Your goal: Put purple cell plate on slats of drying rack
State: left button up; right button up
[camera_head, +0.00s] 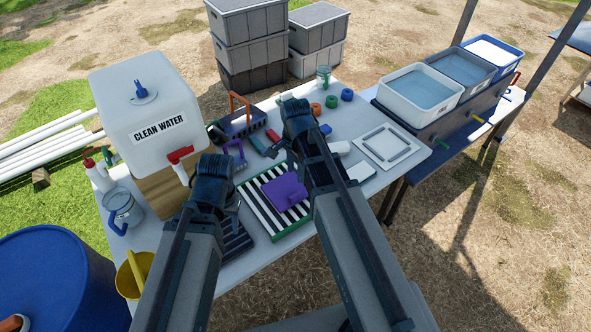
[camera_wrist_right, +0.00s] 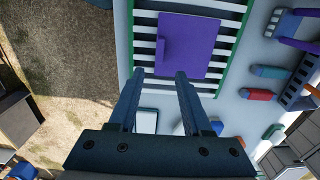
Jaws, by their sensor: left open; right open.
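The purple cell plate (camera_head: 281,190) lies flat on the black-and-white slats of the green-framed drying rack (camera_head: 255,207). In the right wrist view the plate (camera_wrist_right: 195,45) rests across several slats of the rack (camera_wrist_right: 146,57), with its raised purple tab towards the left. My right gripper (camera_wrist_right: 160,76) is open and empty; its fingertips show just short of the plate, apart from it in the picture. In the head view my right arm hides most of that gripper. My left gripper (camera_head: 232,206) is open, left of the rack; its fingers are partly hidden by the arm.
A clean water tank (camera_head: 140,100) stands at the back left of the table. A tool caddy (camera_head: 240,122) and brushes lie behind the rack. A white tray (camera_head: 392,148) lies to the right, near water basins (camera_head: 420,88). A yellow jug (camera_head: 130,275) stands front left.

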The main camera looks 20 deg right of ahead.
jog(key=s+a+n+h, duration=0.1)
jog(key=s+a+n, duration=0.9)
jog(key=n, duration=0.7)
jog(key=s, duration=0.3)
jog(key=shift+a+r+n, duration=0.25)
jog(key=shift+r+n, duration=0.1)
jog(key=shift+n, duration=0.05)
jog(key=shift+s, duration=0.1)
jog(key=shift+f+b, duration=0.7)
jog(key=shift+f, duration=0.05)
